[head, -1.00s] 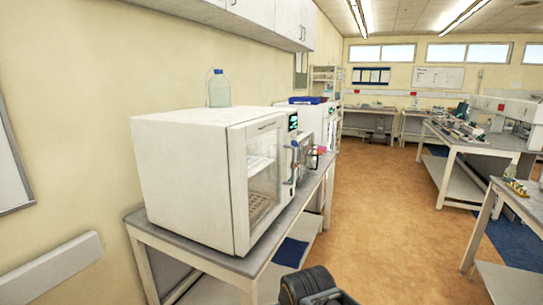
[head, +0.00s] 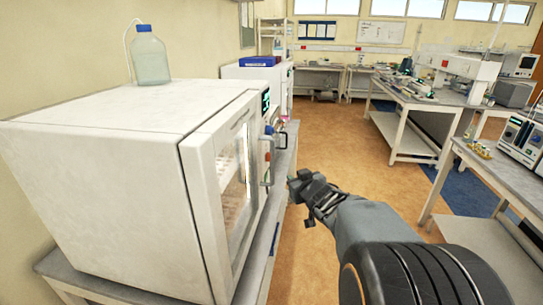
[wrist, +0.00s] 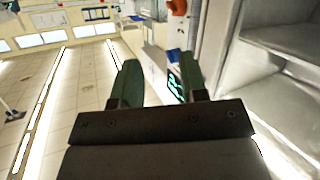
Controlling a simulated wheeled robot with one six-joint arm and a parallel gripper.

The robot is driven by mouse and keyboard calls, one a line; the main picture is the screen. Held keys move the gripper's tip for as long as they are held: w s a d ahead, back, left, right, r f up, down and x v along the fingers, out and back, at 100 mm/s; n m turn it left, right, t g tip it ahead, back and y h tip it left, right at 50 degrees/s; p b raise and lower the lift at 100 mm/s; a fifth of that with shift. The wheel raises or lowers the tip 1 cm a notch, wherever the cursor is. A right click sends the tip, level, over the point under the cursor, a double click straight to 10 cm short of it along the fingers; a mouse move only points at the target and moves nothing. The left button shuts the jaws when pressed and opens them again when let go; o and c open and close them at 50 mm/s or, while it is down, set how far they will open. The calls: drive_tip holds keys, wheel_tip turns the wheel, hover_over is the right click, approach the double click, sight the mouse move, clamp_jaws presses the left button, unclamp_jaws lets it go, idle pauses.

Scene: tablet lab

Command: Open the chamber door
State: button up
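The chamber (head: 100,165) is a large white box on the bench at the left of the head view. Its glass-fronted chamber door (head: 205,185) looks shut, with shelves behind the glass. A grey upright handle (head: 266,165) stands out at the door's far edge, near a lit green display (head: 265,102). My gripper (head: 293,182) is in front of the chamber, a little right of the handle and apart from it. In the wrist view, my gripper (wrist: 157,75) has its two green fingers spread with nothing held between them. The lit display (wrist: 175,85) shows beyond the fingers.
A bottle with a blue cap (head: 150,58) stands on the chamber's top. Another white machine with a blue tray (head: 258,61) is farther along the bench. The orange floor (head: 330,135) is clear in the aisle. A bench with instruments (head: 490,170) stands at the right.

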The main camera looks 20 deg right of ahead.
drive_tip(key=w+d+n+t+y, duration=0.1)
drive_tip(key=d+y, duration=0.1)
drive_tip(key=r+n+y+p, duration=0.1)
drive_tip(key=n+y+p, duration=0.2)
drive_tip(key=y+p, duration=0.3)
hover_over(272, 181)
drive_tip(key=b, duration=0.1)
drive_tip(key=shift+w+d+t+y, duration=0.2)
drive_tip(key=shift+w+t+y, duration=0.15)
drive_tip(key=shift+y, duration=0.25)
drive_tip(key=shift+c, duration=0.5)
clamp_jaws()
